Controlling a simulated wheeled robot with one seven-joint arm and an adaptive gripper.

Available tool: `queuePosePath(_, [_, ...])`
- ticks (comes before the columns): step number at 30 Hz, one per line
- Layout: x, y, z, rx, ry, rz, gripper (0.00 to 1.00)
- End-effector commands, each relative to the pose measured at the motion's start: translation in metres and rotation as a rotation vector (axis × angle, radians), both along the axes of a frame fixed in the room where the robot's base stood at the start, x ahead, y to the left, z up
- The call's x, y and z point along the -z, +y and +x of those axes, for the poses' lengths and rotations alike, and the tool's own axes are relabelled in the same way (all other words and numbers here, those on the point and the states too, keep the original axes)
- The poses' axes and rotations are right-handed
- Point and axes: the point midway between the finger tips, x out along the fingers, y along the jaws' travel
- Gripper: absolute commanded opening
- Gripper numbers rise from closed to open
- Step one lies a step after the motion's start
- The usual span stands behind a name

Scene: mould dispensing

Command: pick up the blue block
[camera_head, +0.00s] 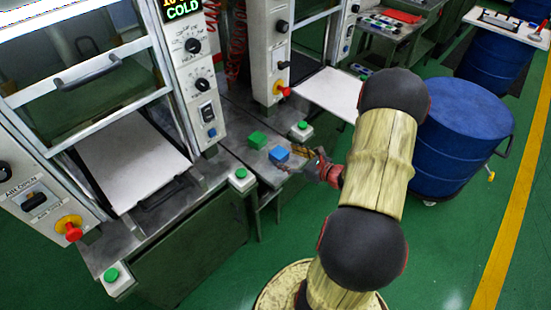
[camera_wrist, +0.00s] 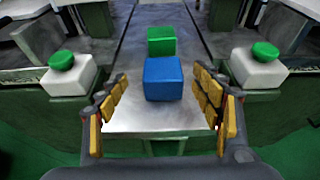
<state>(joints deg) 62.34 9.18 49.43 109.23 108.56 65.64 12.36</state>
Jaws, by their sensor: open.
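The blue block (camera_head: 279,154) lies on a metal table between two machines. In the wrist view the blue block (camera_wrist: 163,78) sits near the table's front edge, ahead of my gripper and roughly between the lines of its fingers. My gripper (camera_wrist: 162,112) is open, with yellow-padded fingers on either side and nothing between them at the tips. In the head view my gripper (camera_head: 306,162) is just right of the blue block.
A green block (camera_wrist: 161,41) stands just behind the blue one. White boxes with green buttons flank the table at left (camera_wrist: 68,73) and right (camera_wrist: 258,68). A blue drum (camera_head: 462,140) stands right of my arm. Green floor lies open in front.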

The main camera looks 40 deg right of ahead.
Motion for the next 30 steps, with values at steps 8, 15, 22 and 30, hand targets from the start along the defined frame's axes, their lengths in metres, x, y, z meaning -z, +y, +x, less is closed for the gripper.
queuePosePath(8, [0.017, 0.001, 0.034, -0.005, 0.001, -0.002, 0.66])
queuePosePath(15, [0.02, 0.001, 0.051, -0.001, 0.0, -0.002, 0.66])
queuePosePath(22, [0.019, 0.001, 0.051, -0.001, 0.001, -0.002, 0.64])
queuePosePath(30, [0.02, 0.001, 0.051, -0.001, 0.001, -0.002, 0.49])
